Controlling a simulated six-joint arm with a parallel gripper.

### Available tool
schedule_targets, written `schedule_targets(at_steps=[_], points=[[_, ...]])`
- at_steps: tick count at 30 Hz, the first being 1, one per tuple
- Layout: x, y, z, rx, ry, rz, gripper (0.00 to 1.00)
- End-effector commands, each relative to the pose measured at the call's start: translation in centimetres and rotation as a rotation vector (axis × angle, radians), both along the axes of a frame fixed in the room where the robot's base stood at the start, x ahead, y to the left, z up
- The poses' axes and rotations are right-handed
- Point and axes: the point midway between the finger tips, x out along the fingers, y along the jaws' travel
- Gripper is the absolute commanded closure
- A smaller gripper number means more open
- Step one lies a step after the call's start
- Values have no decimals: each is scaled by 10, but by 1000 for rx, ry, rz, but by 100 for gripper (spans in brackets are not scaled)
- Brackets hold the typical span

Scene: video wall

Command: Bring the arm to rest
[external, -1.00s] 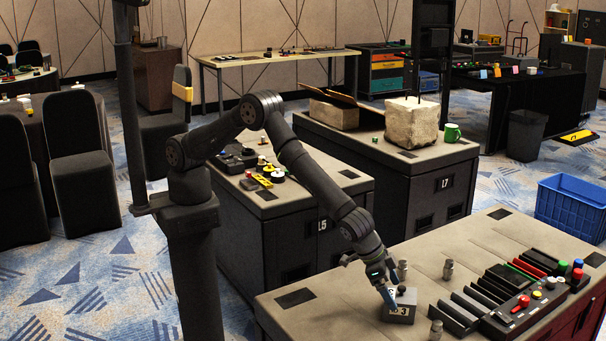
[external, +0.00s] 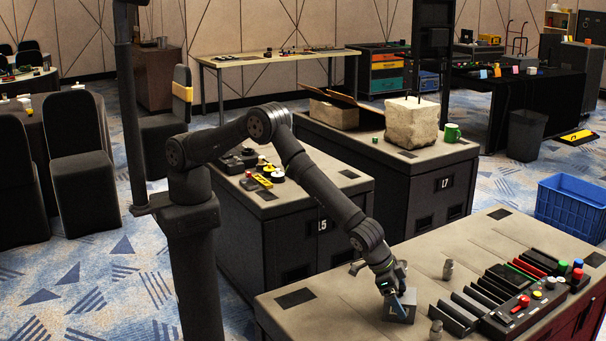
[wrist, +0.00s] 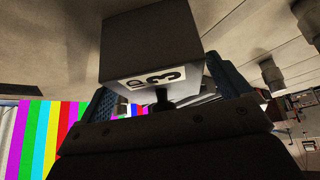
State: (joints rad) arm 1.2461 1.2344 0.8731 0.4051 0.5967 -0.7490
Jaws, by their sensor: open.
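My gripper (external: 397,299) is low over the near bench, right at a small grey box (external: 400,312). A blue finger shows in front of the box. In the wrist view, the box (wrist: 150,42) has a white label with a dark 3 and a dark knob on the labelled face. The open fingers (wrist: 163,92) stand to the left and right of the box; I cannot tell whether they touch it. My arm is stretched out over the bench, bent at the elbow.
The near bench (external: 335,290) carries metal pegs (external: 447,269), dark slotted racks (external: 465,310) and a control panel with coloured buttons (external: 525,303) to the right of my gripper. The bench's left end is mostly clear.

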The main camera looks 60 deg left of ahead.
Motion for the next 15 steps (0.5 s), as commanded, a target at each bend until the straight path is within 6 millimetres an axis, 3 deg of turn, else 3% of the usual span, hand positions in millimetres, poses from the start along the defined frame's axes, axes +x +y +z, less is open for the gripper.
schedule_targets(at_steps=[8, 15], points=[[-1, 1, -23, 2, 0, 0, 6], [-14, 12, 15, -2, -1, -1, 6]])
